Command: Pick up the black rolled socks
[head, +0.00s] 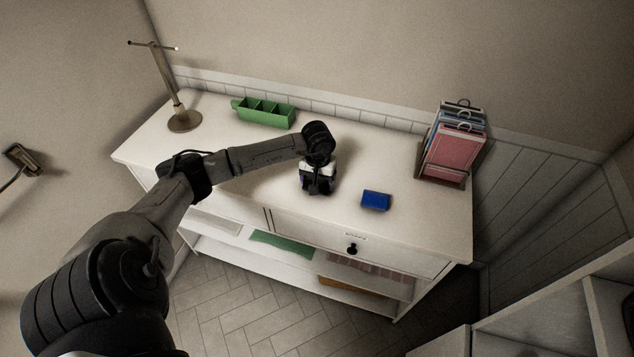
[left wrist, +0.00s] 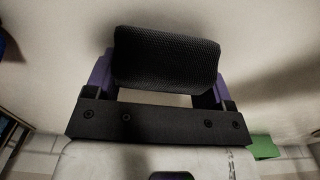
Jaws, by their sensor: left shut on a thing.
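The black rolled socks (left wrist: 167,60) fill the space between the purple fingers of my left gripper (left wrist: 165,75) in the left wrist view. They look like a dark, textured roll lying across the jaws, and the gripper is shut on them. In the head view my left gripper (head: 318,188) points down over the white dresser top, near its middle front. The socks are hardly distinguishable there, under the gripper. I cannot tell whether they touch the surface. My right gripper is not in view.
A blue block (head: 376,200) lies just right of the left gripper on the dresser top (head: 240,165). A green compartment tray (head: 265,112) and a metal stand (head: 184,120) are at the back left. A rack with coloured folders (head: 453,150) stands at the right.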

